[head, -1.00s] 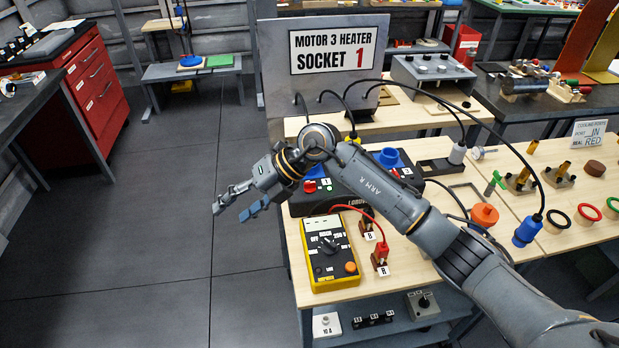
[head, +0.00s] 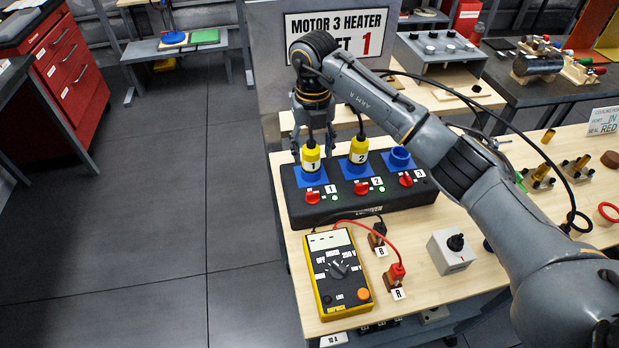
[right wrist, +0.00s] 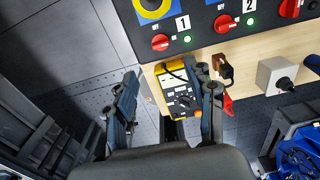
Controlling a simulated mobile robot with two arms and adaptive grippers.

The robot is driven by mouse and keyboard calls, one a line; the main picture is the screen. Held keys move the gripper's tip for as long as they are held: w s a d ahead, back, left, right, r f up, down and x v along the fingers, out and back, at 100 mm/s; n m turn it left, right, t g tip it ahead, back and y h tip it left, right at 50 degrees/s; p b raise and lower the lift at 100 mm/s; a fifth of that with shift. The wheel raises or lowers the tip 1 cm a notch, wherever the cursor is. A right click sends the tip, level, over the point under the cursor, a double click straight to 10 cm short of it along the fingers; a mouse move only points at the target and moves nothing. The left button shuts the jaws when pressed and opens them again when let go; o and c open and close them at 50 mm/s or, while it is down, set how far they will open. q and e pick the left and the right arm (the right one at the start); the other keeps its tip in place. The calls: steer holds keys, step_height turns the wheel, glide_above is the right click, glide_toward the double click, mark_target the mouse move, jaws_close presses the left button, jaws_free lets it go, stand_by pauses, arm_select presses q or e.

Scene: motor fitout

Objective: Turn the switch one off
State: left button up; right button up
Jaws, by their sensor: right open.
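The black socket box (head: 372,208) stands on the wooden table. Switch one (head: 312,197) is a red knob below the yellow plug marked 1 (head: 311,160); a green light beside it is lit. It also shows at the top of the right wrist view (right wrist: 160,42), beside its "1" label. My right gripper (head: 313,146) points down at the box by plug 1, behind the switch in the head view. Its fingers (right wrist: 168,98) are wide apart and empty in the right wrist view, with the switch beyond them. My left gripper is out of view.
Switches two (head: 361,188) and three (head: 406,180) sit to the right. A yellow multimeter (head: 338,270) with leads lies in front of the box. A grey box with a black knob (head: 452,251) stands to the right. Cables hang behind. Open floor lies left.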

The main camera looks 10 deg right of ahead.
steer(key=p, duration=0.2)
glide_above(313, 193)
step_height(313, 193, down, 6)
steer(key=shift+s+r, duration=0.15)
steer(key=f, duration=0.2)
steer(key=f+p, duration=0.1)
steer(key=shift+w+f, duration=0.2)
steer(key=shift+f, duration=0.15)
step_height(313, 193, down, 2)
steer(key=shift+f+p, duration=0.15)
steer(key=shift+p, duration=0.3)
steer(key=shift+f, duration=0.7)
steer(key=shift+c, duration=0.8)
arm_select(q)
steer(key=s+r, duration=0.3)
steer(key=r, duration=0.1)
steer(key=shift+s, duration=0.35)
arm_select(e)
jaws_close()
